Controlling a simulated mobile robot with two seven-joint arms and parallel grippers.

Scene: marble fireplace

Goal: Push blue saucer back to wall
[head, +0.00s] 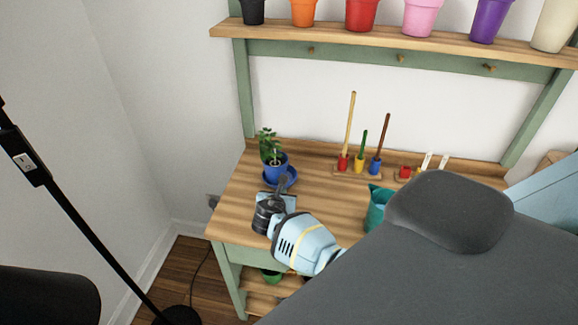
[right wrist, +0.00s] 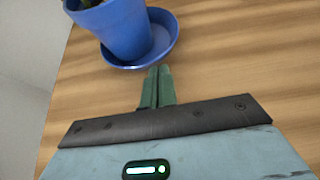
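The blue saucer (head: 290,178) lies on the wooden bench top (head: 235,205) near its left end, with a blue pot (head: 276,166) and a green plant (head: 268,142) standing in it. My right gripper (head: 283,182) is just in front of the saucer, low over the wood. In the right wrist view the saucer (right wrist: 165,52) and pot (right wrist: 125,28) are at the top left. The fingers (right wrist: 158,86) are together with nothing between them, their tips at or very near the saucer's front rim; contact is hard to tell. My left gripper does not show.
Several small tools stand in coloured holders (head: 358,165) at the back of the bench, right of the saucer. A teal watering can (head: 377,207) is right of my gripper. A shelf (head: 400,42) with coloured pots is above. Bare wood lies behind the saucer.

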